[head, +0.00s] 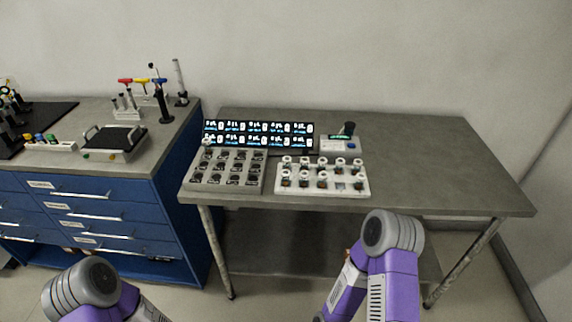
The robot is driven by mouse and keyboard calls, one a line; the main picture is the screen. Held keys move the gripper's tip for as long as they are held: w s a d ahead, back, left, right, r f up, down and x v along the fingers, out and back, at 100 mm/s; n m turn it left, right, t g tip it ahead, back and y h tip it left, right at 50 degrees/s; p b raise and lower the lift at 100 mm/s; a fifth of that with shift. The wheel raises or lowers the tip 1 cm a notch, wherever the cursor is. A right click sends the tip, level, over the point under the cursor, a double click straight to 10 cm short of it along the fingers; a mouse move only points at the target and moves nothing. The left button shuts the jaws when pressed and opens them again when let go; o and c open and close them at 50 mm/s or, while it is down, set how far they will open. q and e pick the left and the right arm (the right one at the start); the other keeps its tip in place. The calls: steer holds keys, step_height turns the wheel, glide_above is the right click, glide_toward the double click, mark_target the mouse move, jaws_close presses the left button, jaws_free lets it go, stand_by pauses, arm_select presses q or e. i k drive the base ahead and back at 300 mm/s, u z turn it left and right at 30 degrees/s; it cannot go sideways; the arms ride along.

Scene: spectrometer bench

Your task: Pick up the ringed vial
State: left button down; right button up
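A white rack (322,193) stands on the grey table, holding several small vials (322,174) with white caps and dark or amber bodies. They are too small in the head view to tell which one carries a ring. One place at the right of the rack's front row looks greenish-grey and differs from the others. Neither of my grippers shows. Only purple and grey links of my arms are in view, low in the picture and in front of the table, apart from the rack.
A grey block (225,189) with dark wells stands left of the rack. A lit display panel (258,134) is behind it. A small instrument (340,144) with a black-topped part is behind the rack. The table's right side (450,165) is clear. Blue drawers (105,215) stand at left.

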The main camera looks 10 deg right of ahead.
mark_target(206, 141)
steer(key=u, duration=1.3)
steer(key=i, duration=0.8)
steer(key=z, duration=2.3)
